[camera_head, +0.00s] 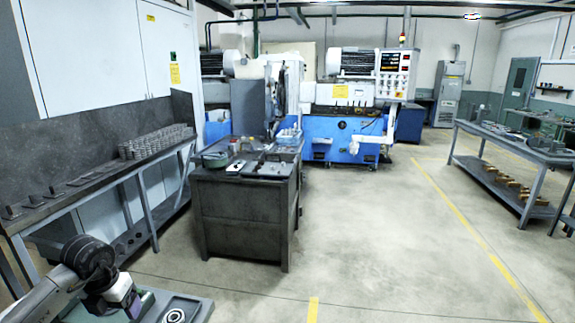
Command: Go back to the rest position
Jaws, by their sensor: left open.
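My left gripper (137,303) is at the bottom left, at the end of my arm that comes in from the left edge. It is open, and I see nothing held in it. It is over or beside a grey-green surface (199,308) at the bottom edge, just left of a ring-shaped part (175,317) there. The fingertips are small and partly cut off by the frame. My right gripper is not in view.
A dark workbench (245,215) with tools stands ahead. A long shelf (90,185) with rows of metal rings (155,140) runs along the left wall. The blue grinder (345,138) is behind. Another table (520,145) stands right. The middle floor is clear.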

